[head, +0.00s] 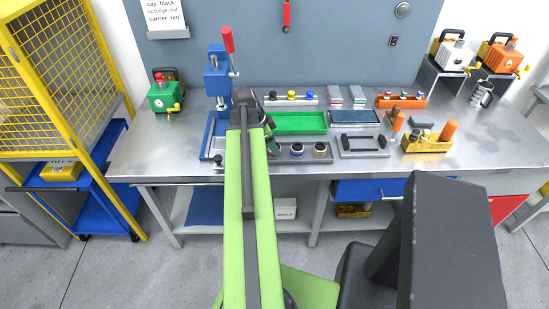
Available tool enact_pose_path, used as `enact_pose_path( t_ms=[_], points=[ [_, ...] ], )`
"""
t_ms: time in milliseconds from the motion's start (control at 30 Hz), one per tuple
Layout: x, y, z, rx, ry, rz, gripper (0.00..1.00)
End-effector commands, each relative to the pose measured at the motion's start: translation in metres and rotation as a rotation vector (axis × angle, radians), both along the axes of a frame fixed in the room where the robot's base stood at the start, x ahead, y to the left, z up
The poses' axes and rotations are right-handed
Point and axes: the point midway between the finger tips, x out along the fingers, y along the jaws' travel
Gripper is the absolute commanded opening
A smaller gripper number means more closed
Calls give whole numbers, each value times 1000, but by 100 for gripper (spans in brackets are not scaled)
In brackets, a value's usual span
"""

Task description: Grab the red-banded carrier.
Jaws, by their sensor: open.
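My green arm reaches up the middle of the head view to the bench. My gripper (271,143) is small and dark, over the left part of a grey tray (308,159) at the bench's front. Its fingertips are hard to make out. In the tray, to the right of the gripper, stand two round dark carriers, a middle one (297,149) and a right one (320,150) with a yellowish band. I cannot make out a red band on any carrier. The spot at the gripper is partly hidden by it and my arm.
A green tray (299,122) lies behind the carriers. A blue press (217,85) with a red handle stands left of my arm. A black-handled grey tray (363,146) and a yellow holder (427,143) are to the right. The bench's left front is clear.

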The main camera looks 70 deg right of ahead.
Motion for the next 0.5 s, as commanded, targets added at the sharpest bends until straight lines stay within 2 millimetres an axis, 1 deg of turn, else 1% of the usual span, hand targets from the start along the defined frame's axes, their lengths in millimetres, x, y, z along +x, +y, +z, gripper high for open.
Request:
enact_pose_path(
  t_ms=[33, 67, 300, 500],
  points=[
    [-3, -2, -16, 0, 0, -1, 52],
    [-4, -3, -18, -1, 0, -2, 52],
    [-5, -4, -15, 0, 0, -1, 52],
    [-5, -4, -15, 0, 0, 0, 26]
  ],
)
